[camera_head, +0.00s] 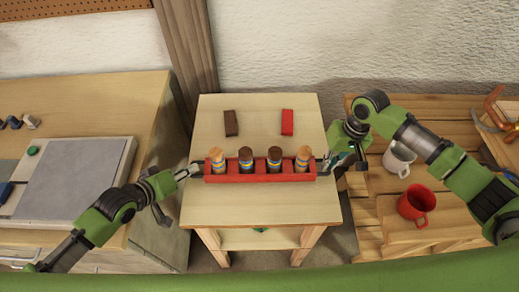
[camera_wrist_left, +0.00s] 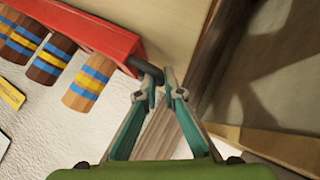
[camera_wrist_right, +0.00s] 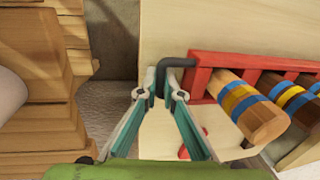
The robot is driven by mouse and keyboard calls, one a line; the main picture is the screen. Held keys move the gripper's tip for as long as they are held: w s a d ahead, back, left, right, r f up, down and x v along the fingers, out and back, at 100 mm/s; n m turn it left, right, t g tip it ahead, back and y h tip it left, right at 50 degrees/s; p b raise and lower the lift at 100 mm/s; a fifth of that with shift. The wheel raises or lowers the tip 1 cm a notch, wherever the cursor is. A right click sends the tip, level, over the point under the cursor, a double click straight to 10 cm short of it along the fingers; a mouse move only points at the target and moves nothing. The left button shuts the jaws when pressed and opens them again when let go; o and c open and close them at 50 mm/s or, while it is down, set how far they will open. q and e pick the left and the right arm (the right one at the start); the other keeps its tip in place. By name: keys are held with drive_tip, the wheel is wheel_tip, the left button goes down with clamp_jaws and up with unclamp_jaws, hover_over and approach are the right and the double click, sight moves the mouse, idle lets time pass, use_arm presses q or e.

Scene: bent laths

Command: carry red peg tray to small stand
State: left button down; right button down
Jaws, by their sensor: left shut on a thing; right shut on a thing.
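The red peg tray (camera_head: 260,178) is over the small stand (camera_head: 260,208), a light wooden table in the middle of the head view. It holds a row of upright pegs (camera_head: 245,158), light and dark wood with blue and yellow bands. My left gripper (camera_head: 193,170) is shut on the dark handle at the tray's left end, also seen in the left wrist view (camera_wrist_left: 150,72). My right gripper (camera_head: 328,162) is shut on the right handle (camera_wrist_right: 178,62). The tray looks level. I cannot tell whether its underside touches the stand top.
A dark brown block (camera_head: 231,123) and a red block (camera_head: 287,122) lie on the stand behind the tray. A cabinet with a grey plate (camera_head: 75,178) is at left. A slatted wooden bench at right holds a red mug (camera_head: 414,202) and a white mug (camera_head: 397,158).

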use_arm(q)
drive_tip(key=shift+d+f, duration=0.1)
drive_tip(key=shift+f, duration=0.2)
use_arm(e)
drive_tip(key=shift+a+f, duration=0.1)
drive_tip(key=shift+f, duration=0.25)
use_arm(q)
drive_tip(key=c, duration=2.2)
unclamp_jaws()
use_arm(e)
drive_tip(key=c, duration=2.2)
unclamp_jaws()
drive_tip(key=shift+r, duration=0.1)
use_arm(q)
drive_tip(key=shift+o, duration=0.2)
drive_tip(key=shift+s+r, duration=0.1)
drive_tip(key=shift+s, duration=0.05)
